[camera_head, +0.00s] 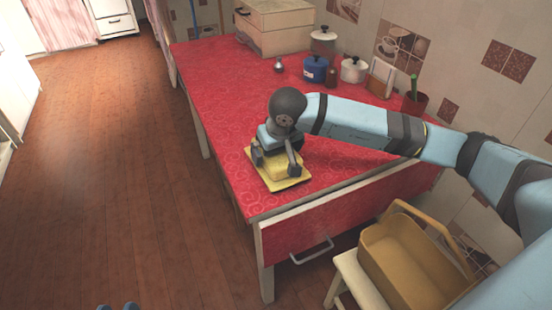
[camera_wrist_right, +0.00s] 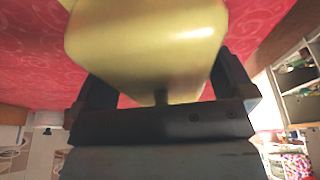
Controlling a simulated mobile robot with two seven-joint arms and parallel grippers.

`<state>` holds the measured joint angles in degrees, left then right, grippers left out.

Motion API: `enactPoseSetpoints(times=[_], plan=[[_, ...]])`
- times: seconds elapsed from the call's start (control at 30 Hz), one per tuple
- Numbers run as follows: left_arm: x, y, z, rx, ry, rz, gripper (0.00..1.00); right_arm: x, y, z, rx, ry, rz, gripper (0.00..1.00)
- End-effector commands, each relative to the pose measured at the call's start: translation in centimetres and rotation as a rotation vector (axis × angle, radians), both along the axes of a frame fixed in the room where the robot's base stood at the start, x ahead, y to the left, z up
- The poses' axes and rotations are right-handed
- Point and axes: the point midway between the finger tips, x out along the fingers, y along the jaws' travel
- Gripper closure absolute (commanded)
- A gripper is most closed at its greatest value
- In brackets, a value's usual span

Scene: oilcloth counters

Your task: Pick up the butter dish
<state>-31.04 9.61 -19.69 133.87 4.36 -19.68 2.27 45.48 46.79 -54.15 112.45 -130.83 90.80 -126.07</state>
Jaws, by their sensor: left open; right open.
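The butter dish (camera_head: 284,184) is yellow, with a block-shaped lid on a flat tray. It sits near the front edge of the red counter. My right gripper (camera_head: 275,162) is over it, open, with one finger on each side of the lid. In the right wrist view the yellow lid (camera_wrist_right: 150,45) fills the space in front of the open jaws (camera_wrist_right: 160,90). I cannot tell whether the fingers touch it. Two small blue-grey tips of my left gripper (camera_head: 118,306) show at the bottom edge; the rest is out of frame.
The red counter (camera_head: 215,85) is clear to the left of the dish. At its back stand a wooden box (camera_head: 275,30), a blue pot (camera_head: 315,69), a white pot (camera_head: 354,70) and a dark red cup (camera_head: 413,104). A yellow basket (camera_head: 405,265) stands on a stool at lower right.

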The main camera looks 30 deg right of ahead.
Motion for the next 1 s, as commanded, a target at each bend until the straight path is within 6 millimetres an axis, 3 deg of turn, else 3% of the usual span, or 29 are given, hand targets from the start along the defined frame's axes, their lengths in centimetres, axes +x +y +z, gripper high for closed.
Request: enactPoseSetpoints(times=[0.17, 0.4, 0.77, 1.0], plan=[[0.1, 0.0, 0.6, -0.003, -0.014, 0.0, 0.56, 0.0, 0.0, 0.1, 0.0, -0.001, 0.0, 0.0], [-0.1, 0.1, 0.3, 0.002, -0.003, 0.001, 0.56, 0.1, 0.0, 0.2, 0.001, -0.003, 0.0, 0.53], [-0.1, 0.2, -0.2, 0.011, 0.011, 0.001, 0.56, 0.1, 0.0, 0.8, 0.001, -0.003, 0.0, 0.52], [-0.1, 0.6, -0.4, 0.04, 0.041, 0.006, 0.56, 0.1, 0.0, 4.2, 0.001, -0.006, 0.0, 0.52]])
